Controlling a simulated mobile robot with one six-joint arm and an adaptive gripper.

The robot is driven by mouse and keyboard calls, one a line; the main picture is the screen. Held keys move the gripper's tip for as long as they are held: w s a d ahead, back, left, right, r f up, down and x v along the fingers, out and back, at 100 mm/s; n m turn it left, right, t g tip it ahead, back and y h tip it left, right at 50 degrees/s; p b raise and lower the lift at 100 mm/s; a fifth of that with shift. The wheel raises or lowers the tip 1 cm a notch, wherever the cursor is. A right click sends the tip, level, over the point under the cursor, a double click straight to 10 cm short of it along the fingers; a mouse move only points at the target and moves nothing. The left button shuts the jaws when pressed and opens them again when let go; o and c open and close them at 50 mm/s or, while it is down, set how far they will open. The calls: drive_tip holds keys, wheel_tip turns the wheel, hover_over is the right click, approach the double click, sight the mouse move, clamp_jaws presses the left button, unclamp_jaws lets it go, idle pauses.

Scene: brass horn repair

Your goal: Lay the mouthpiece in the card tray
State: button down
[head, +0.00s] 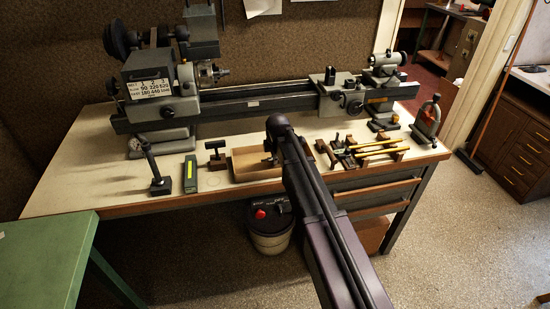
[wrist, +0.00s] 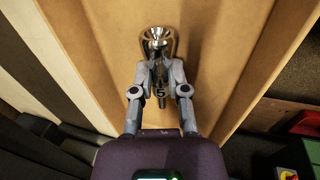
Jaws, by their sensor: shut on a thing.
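The silver mouthpiece (wrist: 157,42) is between the fingers of my gripper (wrist: 158,72) in the wrist view. Its wide cup points to the top of the picture and its shank runs back between the fingers. My gripper is shut on it. Behind it is the tan floor of the card tray (wrist: 215,50), with raised walls to the left and right. I cannot tell whether the mouthpiece touches the floor. In the head view the card tray (head: 250,162) lies on the bench, and my arm hides its right part. The mouthpiece cannot be made out there.
A lathe (head: 250,97) stands along the back of the bench. Left of the tray are a T-handled tool (head: 215,156), a green box (head: 190,174) and a stand (head: 158,178). Brass rods (head: 380,149) lie on wooden supports at right. The bench's left end is clear.

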drive_tip(key=shift+f, duration=0.35)
drive_tip(key=c, duration=0.6)
unclamp_jaws()
drive_tip(key=shift+o, duration=0.2)
drive_tip(key=o, duration=0.6)
drive_tip(key=shift+c, duration=0.2)
drive_tip(key=shift+r, duration=0.1)
drive_tip(key=shift+r+p, duration=3.75)
drive_tip(key=shift+r, duration=0.2)
